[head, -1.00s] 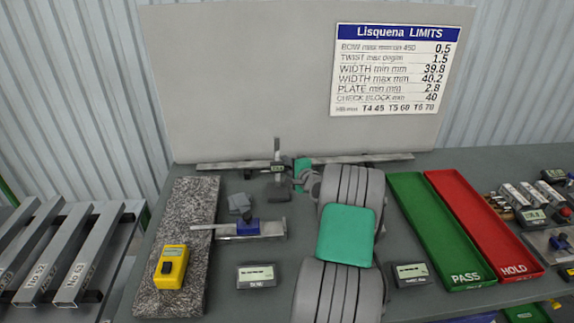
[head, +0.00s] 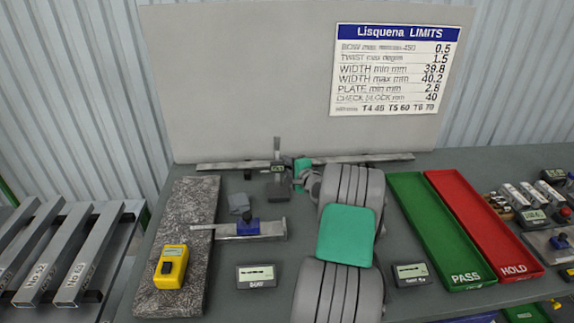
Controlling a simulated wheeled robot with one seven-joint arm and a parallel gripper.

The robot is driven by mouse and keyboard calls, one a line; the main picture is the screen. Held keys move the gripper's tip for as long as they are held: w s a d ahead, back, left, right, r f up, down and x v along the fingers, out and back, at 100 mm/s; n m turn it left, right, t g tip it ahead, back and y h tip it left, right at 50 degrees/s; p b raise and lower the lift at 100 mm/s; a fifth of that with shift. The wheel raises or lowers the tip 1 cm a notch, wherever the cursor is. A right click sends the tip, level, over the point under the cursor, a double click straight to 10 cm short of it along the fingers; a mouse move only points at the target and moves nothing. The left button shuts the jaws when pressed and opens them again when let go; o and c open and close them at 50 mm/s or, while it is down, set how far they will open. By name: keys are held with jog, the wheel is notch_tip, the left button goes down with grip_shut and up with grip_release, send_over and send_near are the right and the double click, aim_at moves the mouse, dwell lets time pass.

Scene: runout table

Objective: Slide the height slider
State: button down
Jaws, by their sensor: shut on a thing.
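The height gauge stands at the back of the grey table. It has a thin upright post (head: 277,146), a slider with a small dark display (head: 278,168) and a dark base (head: 278,192). My gripper (head: 293,183) is just right of the gauge, low by the slider and base. Its fingers are small in view and partly hidden by my own arm. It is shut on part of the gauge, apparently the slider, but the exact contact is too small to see.
A granite slab (head: 190,215) with a yellow meter (head: 171,267) lies left. A caliper with a blue part (head: 247,228) and a small grey block (head: 239,204) lie in front of the gauge. A long bar (head: 225,166) runs behind. Green (head: 420,205) and red (head: 470,212) trays lie right.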

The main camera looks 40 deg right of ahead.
notch_tip(320, 180, down, 4)
jog(key=b, duration=0.4)
jog(key=shift+f, duration=0.15)
jog(key=shift+r, duration=0.2)
jog(key=c, duration=1.3)
grip_release()
jog(key=shift+s, duration=0.1)
jog(key=b+v, duration=0.1)
jog(key=v, duration=0.6)
jog(key=shift+s+a+r, duration=0.1)
jog(key=shift+s, duration=0.25)
jog(key=shift+c, duration=0.2)
